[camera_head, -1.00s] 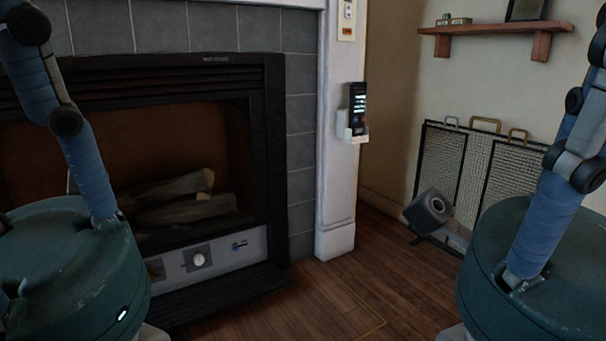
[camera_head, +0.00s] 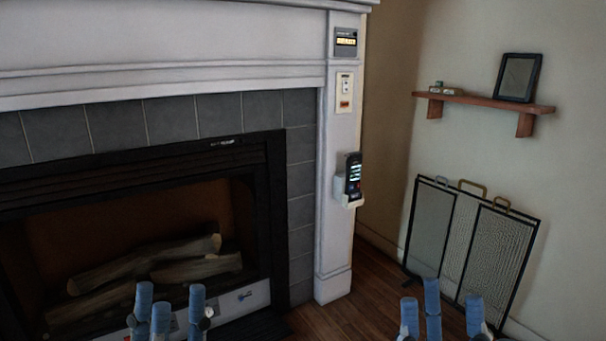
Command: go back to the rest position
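My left gripper (camera_head: 170,300) shows at the bottom edge, left of centre, in front of the fireplace. Its blue fingers stand upright and apart with nothing between them. My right gripper (camera_head: 440,303) shows at the bottom edge, right of centre, in front of the floor and the mesh screen. Its blue fingers are also upright, spread and empty. The lower parts of both grippers and both arms are below the frame.
A fireplace (camera_head: 274,210) with logs (camera_head: 150,265) fills the left. A dark handset (camera_head: 353,175) sits in a white holder on the pillar. A mesh fire screen (camera_head: 495,252) leans at the right wall below a shelf (camera_head: 485,101). Wooden floor (camera_head: 345,318) shows between the grippers.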

